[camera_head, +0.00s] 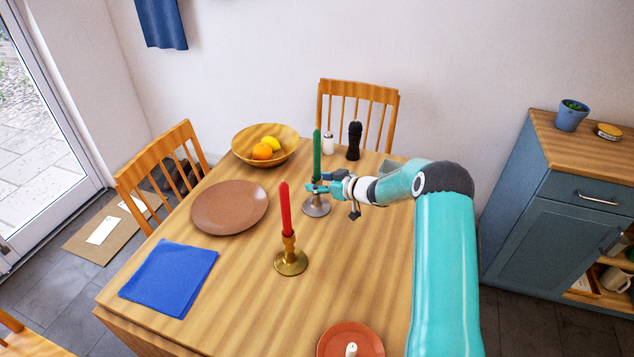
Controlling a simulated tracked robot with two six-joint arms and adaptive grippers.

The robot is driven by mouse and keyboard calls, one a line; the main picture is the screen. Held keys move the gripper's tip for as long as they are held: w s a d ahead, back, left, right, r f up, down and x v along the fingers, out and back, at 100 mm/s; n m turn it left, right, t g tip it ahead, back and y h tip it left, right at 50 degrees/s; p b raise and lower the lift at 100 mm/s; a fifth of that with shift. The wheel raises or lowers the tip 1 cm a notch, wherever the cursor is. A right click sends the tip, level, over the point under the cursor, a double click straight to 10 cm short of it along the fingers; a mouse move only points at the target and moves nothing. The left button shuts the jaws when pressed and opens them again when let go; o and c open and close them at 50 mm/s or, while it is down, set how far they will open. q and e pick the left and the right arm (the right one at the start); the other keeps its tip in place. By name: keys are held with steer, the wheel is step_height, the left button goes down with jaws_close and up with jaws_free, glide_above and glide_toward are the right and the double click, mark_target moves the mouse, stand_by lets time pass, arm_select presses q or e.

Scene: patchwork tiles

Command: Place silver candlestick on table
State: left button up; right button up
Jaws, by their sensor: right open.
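The silver candlestick (317,208) with a green candle (317,157) stands upright on the wooden table (230,275), right of the brown plate. My right gripper (318,188) is at the candlestick's upper stem, just below the candle. Its jaws are open, and parts of them cover the stem. Whether the fingers touch it I cannot tell. My left gripper is not in view.
A brass candlestick (291,262) with a red candle stands in front. A fruit bowl (265,146), salt shaker (328,144) and black pepper mill (354,141) stand behind. A brown plate (229,207), blue napkin (169,277) and terracotta dish (350,338) also lie on the table.

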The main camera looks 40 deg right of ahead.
steer(key=a+p+v, duration=0.1)
steer(key=p+v, duration=0.2)
steer(key=v, duration=0.8)
steer(key=shift+d, duration=0.45)
